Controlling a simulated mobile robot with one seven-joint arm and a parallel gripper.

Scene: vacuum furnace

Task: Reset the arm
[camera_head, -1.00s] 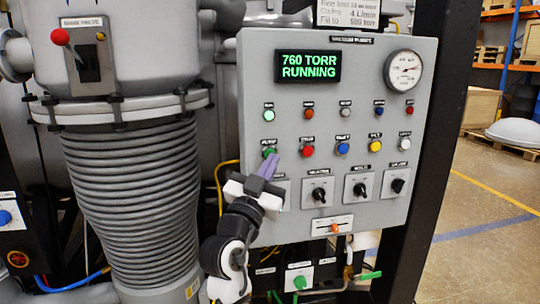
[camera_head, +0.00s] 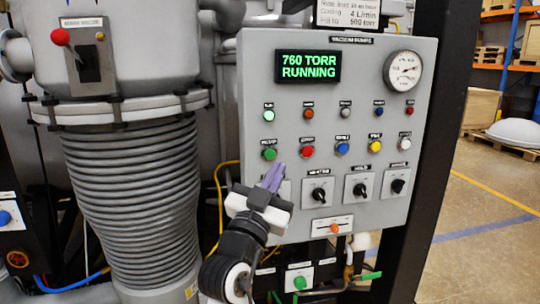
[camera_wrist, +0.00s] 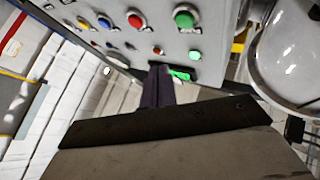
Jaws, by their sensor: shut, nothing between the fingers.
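My gripper (camera_head: 273,175) is in front of the left side of the grey control panel (camera_head: 375,240), below the green button (camera_head: 269,154). Its purple fingers are together with nothing between them, pointing up. In the wrist view the dark fingers (camera_wrist: 158,85) are side by side below the panel's buttons, apart from the green button (camera_wrist: 185,18) and the red button (camera_wrist: 136,20). The gripper covers the leftmost lower switch plate.
The panel display (camera_head: 308,66) reads "760 TORR RUNNING". A round gauge (camera_head: 403,70) and several buttons and black knobs sit on the panel. A ribbed grey bellows (camera_head: 135,200) stands at the left. Open floor (camera_head: 480,260) lies at the right.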

